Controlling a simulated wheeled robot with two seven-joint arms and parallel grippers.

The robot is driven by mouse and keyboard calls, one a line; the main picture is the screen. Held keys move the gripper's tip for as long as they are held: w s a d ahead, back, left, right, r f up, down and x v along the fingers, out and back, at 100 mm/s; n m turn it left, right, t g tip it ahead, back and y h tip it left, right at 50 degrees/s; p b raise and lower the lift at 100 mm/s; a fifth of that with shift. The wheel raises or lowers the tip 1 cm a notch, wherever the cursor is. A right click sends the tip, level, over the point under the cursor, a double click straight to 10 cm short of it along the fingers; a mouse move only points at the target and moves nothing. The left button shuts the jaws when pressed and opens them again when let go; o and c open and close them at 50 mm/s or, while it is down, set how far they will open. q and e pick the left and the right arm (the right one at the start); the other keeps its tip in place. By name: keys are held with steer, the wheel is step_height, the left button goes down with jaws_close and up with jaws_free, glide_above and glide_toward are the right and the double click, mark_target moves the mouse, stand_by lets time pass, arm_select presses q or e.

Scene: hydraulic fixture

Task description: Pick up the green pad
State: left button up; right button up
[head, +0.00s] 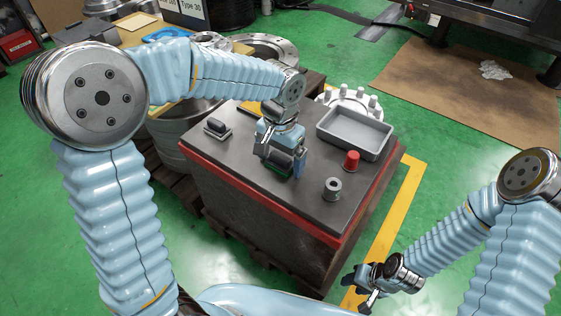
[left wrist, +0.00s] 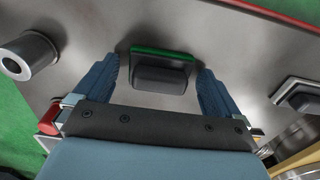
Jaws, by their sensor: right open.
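The green pad, a green plate with a dark block on it (left wrist: 160,70), lies on the dark table top. In the head view the pad (head: 278,167) is mostly hidden by my left gripper (head: 282,168), which points down over it. In the left wrist view the open fingers of my left gripper (left wrist: 160,78) stand on either side of the pad, with a small gap at each side. My right gripper (head: 368,284) is open and empty, low in front of the table, away from the pad.
The table top (head: 240,165) also holds a grey tray (head: 325,127), a red cup-like piece (head: 351,161), a metal cylinder with a hole (head: 332,189) and a second dark block on a grey plate (head: 217,129). A white bolted flange (head: 345,97) stands behind the tray.

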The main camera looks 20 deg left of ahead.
mark_target(283, 156)
arm_select(q)
steer(key=c, duration=1)
steer(key=shift+o, duration=0.2)
steer(key=r, duration=0.4)
steer(key=shift+d+p, duration=0.35)
steer(key=s+d+r+p, duration=0.1)
steer(key=d+r, duration=0.8)
steer(key=d, duration=0.4)
steer(key=shift+d, duration=0.2)
steer(key=shift+s, duration=0.1)
